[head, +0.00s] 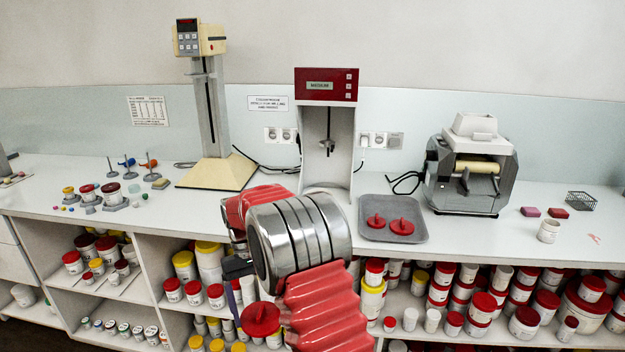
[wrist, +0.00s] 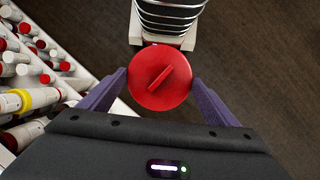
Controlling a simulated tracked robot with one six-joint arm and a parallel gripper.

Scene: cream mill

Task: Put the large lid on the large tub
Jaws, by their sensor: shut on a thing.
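My gripper (wrist: 160,84) is shut on a round red lid (wrist: 143,93) with a raised bar handle. One purple finger presses each side of its rim, and the handle faces the wrist camera. In the head view the held lid (head: 261,319) hangs in front of the shelves, below the counter top, partly behind my arm. An open white tub (head: 548,230) without a lid stands on the counter at the right. I cannot tell whether it is the large tub. Two more red lids (head: 376,221) (head: 402,227) lie apart on the grey tray.
The grey tray (head: 368,232) lies between the red-topped machine (head: 326,85) and the roller mill (head: 470,165). Shelves below hold many lidded tubs. Counter between tray and tub is mostly clear.

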